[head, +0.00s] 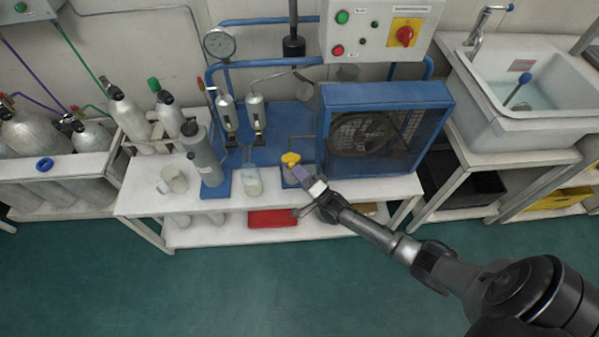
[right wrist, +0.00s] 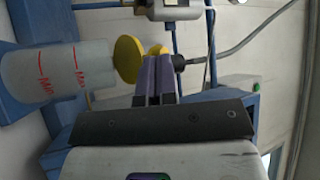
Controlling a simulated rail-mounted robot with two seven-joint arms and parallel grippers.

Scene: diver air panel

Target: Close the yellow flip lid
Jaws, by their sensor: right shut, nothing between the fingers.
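The yellow flip lid (head: 290,158) shows in the head view near the front of the bench, just beyond my right gripper's tips. In the right wrist view a round yellow disc (right wrist: 128,58) stands edge-on left of the fingers, with another yellow part behind them. My right gripper (head: 303,175), with purple fingers, is shut and empty; it also shows in the right wrist view (right wrist: 158,75). The fingertips are very close to the yellow parts; I cannot tell whether they touch. My left gripper is out of view.
A pale jar (head: 252,182), a grey cylinder (head: 205,160) and a white mug (head: 173,180) stand left of the lid. A blue fan housing (head: 385,97) is close on the right. A red-marked clear container (right wrist: 55,82) is near the fingers in the wrist view.

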